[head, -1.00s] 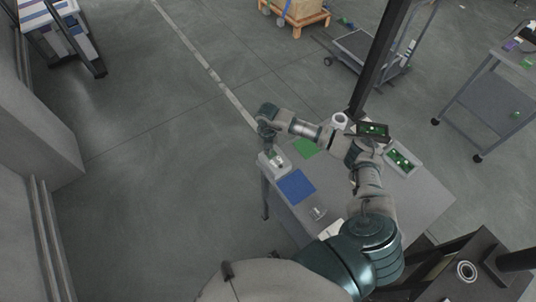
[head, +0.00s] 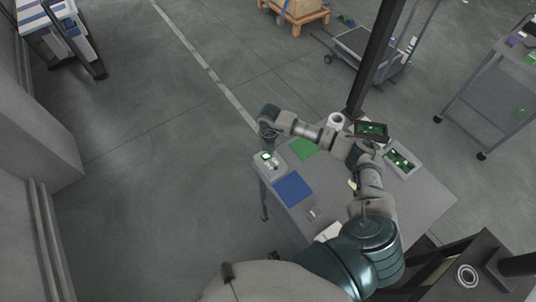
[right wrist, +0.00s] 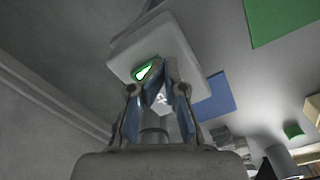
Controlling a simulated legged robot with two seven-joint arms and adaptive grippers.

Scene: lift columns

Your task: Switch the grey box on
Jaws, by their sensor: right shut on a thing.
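The light grey box (head: 278,169) sits at the left corner of the table in the head view. A green patch with a bright glow shows on its top near my gripper. In the right wrist view the box (right wrist: 187,50) is just beyond the fingers, and its green lit patch (right wrist: 145,70) shows beside the fingertips. My right gripper (right wrist: 158,93) is at the box, its fingers shut on a small part there that looks like the switch, mostly hidden between them. It also shows in the head view (head: 267,150), over the box's far edge. My left gripper is out of view.
On the table lie a blue mat (head: 293,189), a green mat (head: 302,148) and a grey tray (head: 403,163) with green pieces. A white roll (head: 336,120) and a dark post (head: 374,70) stand at the far side. Open floor lies left of the table.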

